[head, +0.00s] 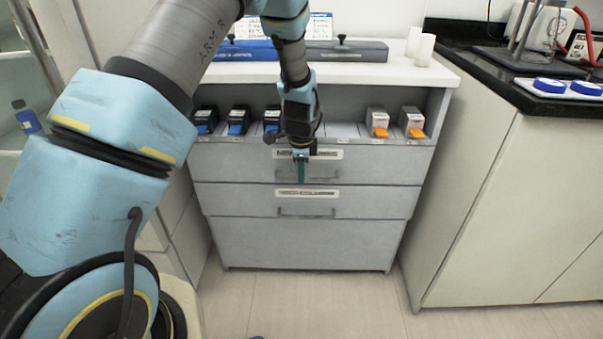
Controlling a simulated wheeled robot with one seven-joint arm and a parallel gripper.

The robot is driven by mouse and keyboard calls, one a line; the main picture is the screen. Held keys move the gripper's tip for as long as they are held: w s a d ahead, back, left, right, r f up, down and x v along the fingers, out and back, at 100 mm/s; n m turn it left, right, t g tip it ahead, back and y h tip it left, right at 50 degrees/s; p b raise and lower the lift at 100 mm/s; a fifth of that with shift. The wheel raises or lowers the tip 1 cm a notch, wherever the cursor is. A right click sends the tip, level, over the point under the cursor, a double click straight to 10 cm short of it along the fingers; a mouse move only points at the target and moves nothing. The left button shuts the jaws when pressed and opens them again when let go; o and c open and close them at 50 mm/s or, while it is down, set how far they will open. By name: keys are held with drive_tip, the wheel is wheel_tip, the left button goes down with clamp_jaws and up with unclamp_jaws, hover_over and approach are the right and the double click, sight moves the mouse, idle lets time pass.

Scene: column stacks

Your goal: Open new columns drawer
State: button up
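A grey cabinet (310,245) with drawers stands in front of me. The upper drawer (385,165) has a label (330,154) and a bar handle (325,178). The lower drawer (375,205) has its own label (307,193) and bar handle (307,212).
A shelf above the drawers holds dark boxes with blue fronts (238,121) and white boxes with orange fronts (378,122). White cups (424,49) and blue-grey bars (345,50) sit on top. A counter (510,180) stands at right. The floor (320,300) in front looks clear.

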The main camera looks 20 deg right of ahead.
clamp_jaws()
idle(1.0)
